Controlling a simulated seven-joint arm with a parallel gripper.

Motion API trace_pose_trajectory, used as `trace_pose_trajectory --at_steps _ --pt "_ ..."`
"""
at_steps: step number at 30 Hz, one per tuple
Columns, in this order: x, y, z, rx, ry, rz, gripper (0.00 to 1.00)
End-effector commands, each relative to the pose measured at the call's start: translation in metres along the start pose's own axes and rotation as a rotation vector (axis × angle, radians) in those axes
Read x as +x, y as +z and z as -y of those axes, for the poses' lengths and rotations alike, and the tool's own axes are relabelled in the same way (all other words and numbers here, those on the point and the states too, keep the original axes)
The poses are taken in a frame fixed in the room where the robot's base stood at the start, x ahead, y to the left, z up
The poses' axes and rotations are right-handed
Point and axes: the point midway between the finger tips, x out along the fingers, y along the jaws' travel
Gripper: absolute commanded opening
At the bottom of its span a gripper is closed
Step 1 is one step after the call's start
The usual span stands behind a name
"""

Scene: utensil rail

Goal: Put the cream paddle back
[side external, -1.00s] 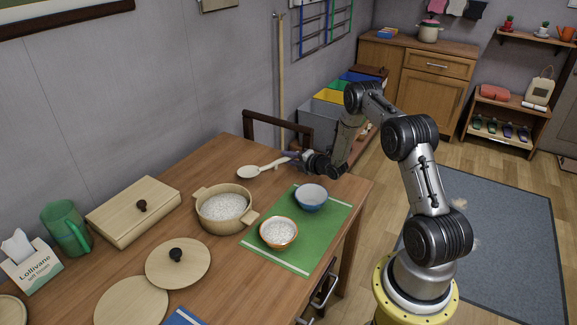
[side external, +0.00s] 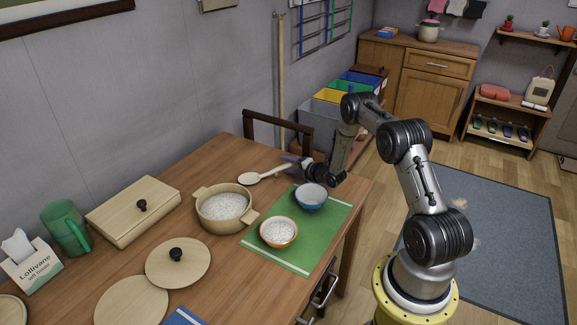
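The cream paddle (side external: 250,179) is at the back of the wooden table, its round head to the left and its handle running up to the right. My gripper (side external: 289,163) is at the far end of the handle, with a finger showing just above the handle tip. The fingers are small and dark here, so I cannot tell whether they are shut on the handle or open around it. I also cannot tell whether the paddle touches the table.
A cream pot (side external: 224,222) of white grains stands in front of the paddle. A blue bowl (side external: 311,202) and an orange-rimmed bowl (side external: 279,239) stand on a green mat (side external: 292,262). A chair (side external: 262,117) stands behind the table. A wooden box (side external: 118,214) is at left.

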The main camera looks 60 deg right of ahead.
Motion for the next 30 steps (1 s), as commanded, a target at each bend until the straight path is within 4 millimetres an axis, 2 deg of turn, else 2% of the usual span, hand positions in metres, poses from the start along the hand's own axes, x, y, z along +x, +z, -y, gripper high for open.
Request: trace_pose_trajectory --at_steps 5,11,12,18,26,29,30 --pt "-0.004 0.001 -0.002 0.001 -0.003 0.001 0.57" --pt "-0.035 0.001 -0.002 0.002 -0.003 0.002 0.57" --pt "-0.034 0.002 -0.013 -0.002 0.003 0.001 0.57" --pt "-0.044 0.006 -0.045 -0.001 0.001 0.001 0.57" --pt "-0.051 0.009 -0.069 0.002 -0.003 -0.001 0.57" --pt "-0.052 0.005 -0.088 0.027 -0.02 0.002 0.57" --pt "-0.052 0.002 -0.101 0.048 -0.035 0.004 0.57"
